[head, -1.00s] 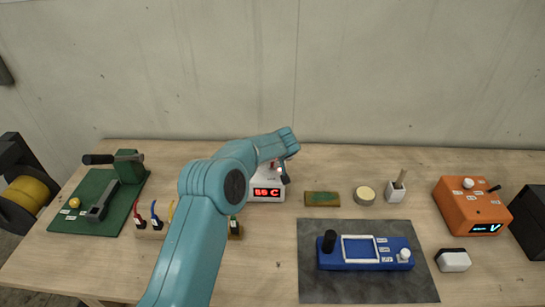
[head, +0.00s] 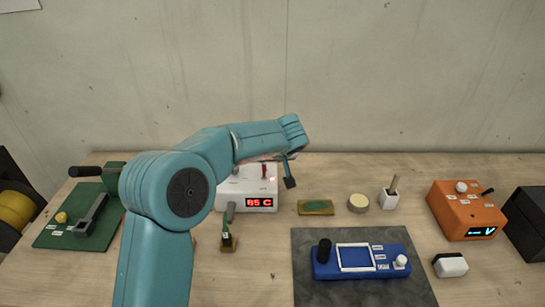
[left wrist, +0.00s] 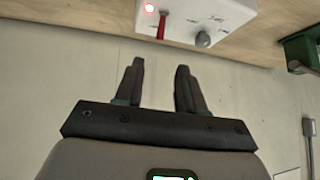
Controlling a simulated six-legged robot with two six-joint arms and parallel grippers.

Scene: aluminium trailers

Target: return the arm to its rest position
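My left arm comes in from the lower left of the head view, and its elbow bends to the right. My left gripper (head: 290,182) hangs at the end, just right of the white soldering station (head: 228,194) in the picture. In the left wrist view the gripper (left wrist: 160,66) has two dark fingers spread apart with nothing between them. The station shows upside down there, with a red switch (left wrist: 161,27), a lit red lamp and a grey knob. My right gripper is not in view.
A blue fixture (head: 330,268) sits on a grey mat (head: 310,292). An orange box (head: 466,211), a white block (head: 450,265), a small green board (head: 315,207), a round tin (head: 358,203) and a white holder (head: 389,199) stand right.

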